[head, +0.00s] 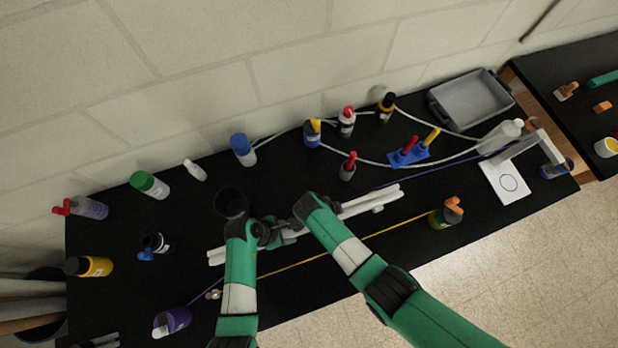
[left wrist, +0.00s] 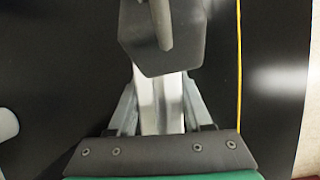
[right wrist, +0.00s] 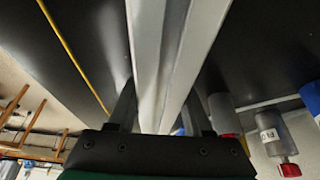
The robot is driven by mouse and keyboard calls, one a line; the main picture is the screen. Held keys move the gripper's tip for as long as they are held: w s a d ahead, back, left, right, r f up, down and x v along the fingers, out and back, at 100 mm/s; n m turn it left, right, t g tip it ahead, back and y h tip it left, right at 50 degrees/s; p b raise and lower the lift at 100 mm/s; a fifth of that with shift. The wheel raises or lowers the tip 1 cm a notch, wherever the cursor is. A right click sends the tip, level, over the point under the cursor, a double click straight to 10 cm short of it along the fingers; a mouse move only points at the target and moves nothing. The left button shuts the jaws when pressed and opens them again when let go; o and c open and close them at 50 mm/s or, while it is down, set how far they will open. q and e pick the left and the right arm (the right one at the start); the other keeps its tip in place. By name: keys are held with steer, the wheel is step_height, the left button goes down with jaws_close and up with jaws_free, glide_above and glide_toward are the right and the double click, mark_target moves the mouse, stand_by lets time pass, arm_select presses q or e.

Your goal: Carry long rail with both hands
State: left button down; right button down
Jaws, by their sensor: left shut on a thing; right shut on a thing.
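The long pale-grey rail (head: 370,202) lies slantwise over the black table, rising to the right in the head view. My left gripper (head: 268,238) is shut on it left of its middle. My right gripper (head: 292,225) is shut on it just to the right, close beside the left one. In the left wrist view, the rail (left wrist: 146,105) runs between the left fingers (left wrist: 160,105), under a dark grey block. In the right wrist view, the rail (right wrist: 148,45) runs between the right fingers (right wrist: 160,110). I cannot tell how high the rail is above the table.
Several bottles, such as a blue-capped one (head: 242,149) and a red-capped one (head: 347,122), stand behind the rail. A blue holder (head: 408,153) and a grey tray (head: 470,99) are at back right. A yellow line (head: 390,231) runs in front; an orange-topped bottle (head: 446,214) stands right.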

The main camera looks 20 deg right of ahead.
arm_select(q)
steer(key=shift+f+b, duration=0.35)
steer(key=shift+f, duration=0.3)
arm_select(e)
steer(key=shift+f, duration=0.65)
arm_select(q)
steer(key=c, duration=0.8)
jaws_free()
arm_select(e)
steer(key=c, duration=0.8)
jaws_free()
arm_select(q)
steer(key=o, duration=0.5)
arm_select(e)
steer(key=o, duration=0.5)
arm_select(q)
steer(key=v, duration=1.2)
steer(key=shift+a, duration=0.1)
arm_select(e)
steer(key=v, duration=0.7)
steer(key=shift+a+r, duration=0.15)
steer(key=shift+r, duration=0.15)
